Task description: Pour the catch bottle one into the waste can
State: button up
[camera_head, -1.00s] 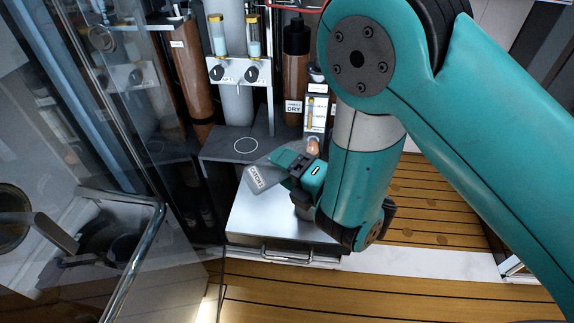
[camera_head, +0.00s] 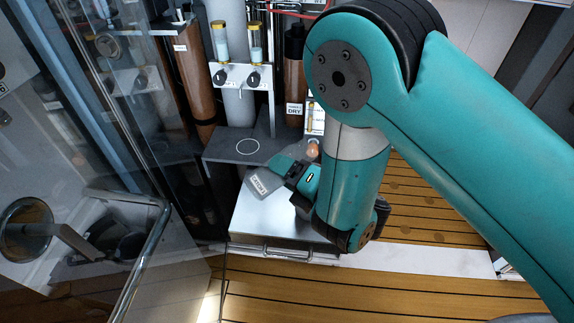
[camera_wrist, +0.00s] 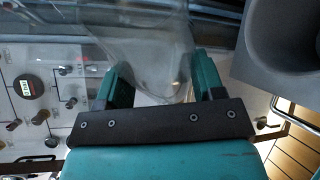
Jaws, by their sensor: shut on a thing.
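The steel box (camera_head: 270,222) has a front handle. A dark shelf with a white ring (camera_head: 230,156) lies behind the bottle. Gas columns and two knobbed flowmeters (camera_head: 238,78) stand at the back. A glass door (camera_head: 120,150) closes the left. A panel with knobs (camera_wrist: 35,95) shows in the wrist view.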

aim_at(293, 150)
jog(key=shift+r+p, duration=0.4)
jog(key=shift+p, duration=0.65)
jog(key=r+n+p, duration=0.1)
jog(key=p, duration=0.1)
jog(key=r+n+h+p, duration=0.1)
jog(key=r+n+p, duration=0.1)
jog(key=p, duration=0.1)
jog(key=d+r+n+h+p, duration=0.1)
jog(key=r+p, duration=0.1)
jog(key=p, duration=0.1)
jog(key=shift+w, duration=0.35)
jog(key=n+h+p, duration=0.1)
jog(key=p, duration=0.1)
jog(key=w+d+r+n+h+p, duration=0.1)
jog(key=n+p, duration=0.1)
jog(key=shift+d+r+t, duration=0.2)
jog(key=shift+d+t, duration=0.1)
jog(key=shift+t, duration=0.1)
jog(key=shift+w+d+r+n+h+p, duration=0.25)
jog(key=shift+d+n+h+p, duration=0.3)
jog(key=shift+p, duration=0.7)
jog(key=shift+w+d+n+t+h+p, duration=0.15)
jog(key=shift+n+t+h+p, duration=0.15)
jog(key=shift+n, duration=0.25)
